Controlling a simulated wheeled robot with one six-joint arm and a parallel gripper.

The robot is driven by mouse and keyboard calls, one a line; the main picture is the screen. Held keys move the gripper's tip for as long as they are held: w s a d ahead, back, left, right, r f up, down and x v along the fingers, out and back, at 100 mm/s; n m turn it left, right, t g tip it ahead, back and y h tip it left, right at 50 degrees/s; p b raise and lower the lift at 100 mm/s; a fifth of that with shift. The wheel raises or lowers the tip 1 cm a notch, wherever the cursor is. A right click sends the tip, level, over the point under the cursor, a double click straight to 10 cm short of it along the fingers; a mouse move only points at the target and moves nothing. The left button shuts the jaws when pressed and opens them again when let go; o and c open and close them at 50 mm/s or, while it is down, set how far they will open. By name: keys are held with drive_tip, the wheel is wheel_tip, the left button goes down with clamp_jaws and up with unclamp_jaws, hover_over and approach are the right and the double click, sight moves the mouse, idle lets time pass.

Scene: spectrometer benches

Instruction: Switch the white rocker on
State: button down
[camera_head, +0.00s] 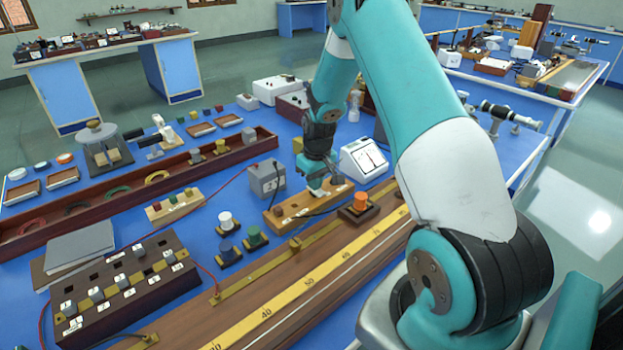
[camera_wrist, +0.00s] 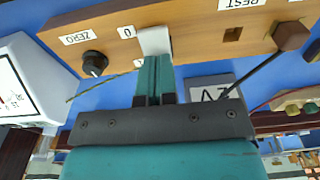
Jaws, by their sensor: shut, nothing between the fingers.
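The white rocker (camera_wrist: 155,40) sits on the face of a light wooden block (camera_wrist: 197,33) in the wrist view. A "0" label (camera_wrist: 127,32) is beside it, and another label, partly hidden, is by its lower edge. My gripper (camera_wrist: 154,62) is shut and empty. Its fingertips are at the rocker's lower edge and overlap it in the picture; I cannot tell whether they press on it. In the head view my gripper (camera_head: 318,184) is over the wooden block (camera_head: 284,218), and I cannot make out the rocker there.
A black knob (camera_wrist: 95,63) marked ZERO is beside the rocker. A white meter (camera_head: 363,160) stands right of the block in the head view. A grey box (camera_head: 266,180) is to the left, and an orange-topped piece (camera_head: 361,201) is in front. A dark cable crosses close to my fingers.

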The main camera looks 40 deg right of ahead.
sight(320, 192)
drive_tip(key=shift+s+r, duration=0.2)
drive_tip(key=r+p, duration=0.4)
drive_tip(key=r, duration=0.1)
drive_tip(key=shift+s+r, duration=0.1)
drive_tip(key=shift+s, duration=0.15)
wheel_tip(320, 192, up, 9)
drive_tip(key=s+b, duration=0.1)
drive_tip(key=b, duration=0.1)
drive_tip(key=shift+s, duration=0.2)
drive_tip(key=shift+f, duration=0.2)
drive_tip(key=m+b, duration=0.1)
drive_tip(key=m, duration=0.5)
drive_tip(key=w+m+b, duration=0.1)
drive_tip(key=m+b, duration=0.1)
drive_tip(key=m, duration=0.4)
drive_tip(key=m+b, duration=0.2)
drive_tip(key=m, duration=0.4)
drive_tip(key=shift+w+t, duration=0.2)
drive_tip(key=shift+t, duration=0.1)
